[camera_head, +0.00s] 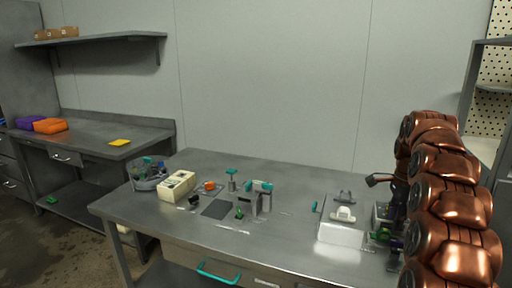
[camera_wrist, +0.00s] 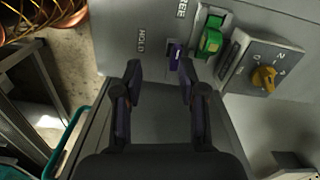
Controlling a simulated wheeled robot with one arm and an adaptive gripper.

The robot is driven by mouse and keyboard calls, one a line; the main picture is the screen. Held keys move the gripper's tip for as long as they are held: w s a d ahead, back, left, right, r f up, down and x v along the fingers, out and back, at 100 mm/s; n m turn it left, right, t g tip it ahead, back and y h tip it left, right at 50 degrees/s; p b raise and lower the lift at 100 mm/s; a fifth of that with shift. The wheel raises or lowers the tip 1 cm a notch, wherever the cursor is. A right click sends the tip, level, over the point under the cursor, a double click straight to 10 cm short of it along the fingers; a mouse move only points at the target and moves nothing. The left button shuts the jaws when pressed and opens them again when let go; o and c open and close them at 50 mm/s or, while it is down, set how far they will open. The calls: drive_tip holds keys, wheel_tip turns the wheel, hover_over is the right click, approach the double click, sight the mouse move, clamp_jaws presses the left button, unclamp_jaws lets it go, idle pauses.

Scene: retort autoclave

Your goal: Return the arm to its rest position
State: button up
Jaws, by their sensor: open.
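My gripper (camera_wrist: 158,75) shows in the wrist view with its two dark fingers apart and nothing between them. It faces a grey metal panel marked "HOLD". A small purple part (camera_wrist: 175,55) lies just beyond the right fingertip; I cannot tell whether they touch. My copper-coloured arm (camera_head: 447,205) stands folded at the right of the head view, by the table's right end. The gripper is hard to make out there among dark parts.
A green switch (camera_wrist: 210,40) and a yellow knob (camera_wrist: 264,78) sit right of the fingers. The steel table (camera_head: 150,213) holds a white box (camera_head: 342,233), a cream bin (camera_head: 177,186), a clear round tub (camera_head: 147,177) and small fixtures. A side bench (camera_head: 95,140) stands at left.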

drive_tip(key=s+a+r+n+p, duration=0.25)
drive_tip(key=s+a+n, duration=0.25)
drive_tip(key=s+a, duration=0.35)
drive_tip(key=s+a+r+n+p, duration=0.2)
drive_tip(key=s+a+r+n, duration=0.2)
drive_tip(key=s+a+n, duration=0.35)
drive_tip(key=s+a+f+n+p, duration=0.1)
drive_tip(key=s+a+n, duration=0.1)
drive_tip(key=s, duration=0.6)
drive_tip(key=s+a+f+n+g+p, duration=0.1)
drive_tip(key=s+a+n, duration=0.2)
drive_tip(key=s, duration=0.6)
drive_tip(key=s+a+f+n+p, duration=0.1)
drive_tip(key=s+a+f+n, duration=0.1)
drive_tip(key=s, duration=0.7)
drive_tip(key=shift+a+n+g, duration=0.2)
drive_tip(key=shift+n+g, duration=0.15)
drive_tip(key=shift+g, duration=0.05)
drive_tip(key=shift+d, duration=0.1)
